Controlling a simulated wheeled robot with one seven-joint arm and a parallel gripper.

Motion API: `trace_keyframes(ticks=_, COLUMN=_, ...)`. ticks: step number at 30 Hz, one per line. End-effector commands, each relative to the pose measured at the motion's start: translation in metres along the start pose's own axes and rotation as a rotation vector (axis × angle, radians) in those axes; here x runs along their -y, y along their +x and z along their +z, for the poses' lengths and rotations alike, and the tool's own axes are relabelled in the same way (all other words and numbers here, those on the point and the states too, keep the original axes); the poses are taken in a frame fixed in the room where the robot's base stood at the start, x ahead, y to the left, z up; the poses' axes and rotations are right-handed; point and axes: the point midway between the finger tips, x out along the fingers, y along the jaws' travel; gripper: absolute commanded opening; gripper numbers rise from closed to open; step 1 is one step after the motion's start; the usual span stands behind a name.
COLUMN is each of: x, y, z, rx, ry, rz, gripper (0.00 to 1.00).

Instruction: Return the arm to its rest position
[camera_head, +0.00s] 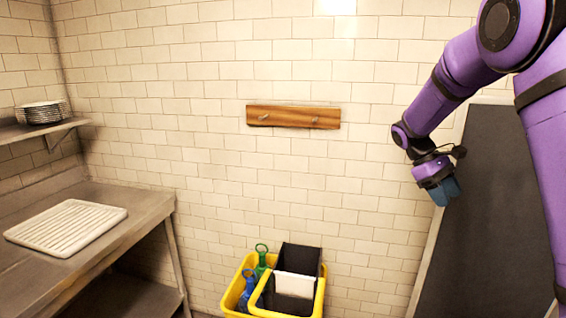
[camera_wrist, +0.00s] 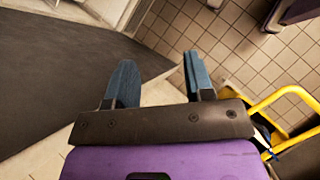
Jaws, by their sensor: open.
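My purple arm reaches in from the right side of the head view. Its gripper (camera_head: 444,191) points downward at the right, in front of the tiled wall and the edge of a dark panel. In the wrist view, my gripper (camera_wrist: 160,82) has two blue fingers set wide apart, with nothing between them. Tiled floor and a pale strip show beyond the fingers.
A dark panel (camera_head: 485,230) stands at the right. A steel counter (camera_head: 120,225) holds a white ribbed tray (camera_head: 68,227) at left. Plates (camera_head: 43,112) sit on a shelf. A wooden rail (camera_head: 293,117) hangs on the wall.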

Motion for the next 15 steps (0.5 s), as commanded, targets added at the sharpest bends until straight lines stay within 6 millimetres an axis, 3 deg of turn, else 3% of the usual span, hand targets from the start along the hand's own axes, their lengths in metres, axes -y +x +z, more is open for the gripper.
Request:
trace_keyframes(ticks=3, x=0.014, y=-0.012, z=0.033, rx=-0.104, ry=0.045, rz=-0.024, gripper=0.48)
trace_keyframes(ticks=15, x=0.071, y=-0.031, z=0.128, rx=-0.429, ry=0.201, rz=-0.101, gripper=0.48)
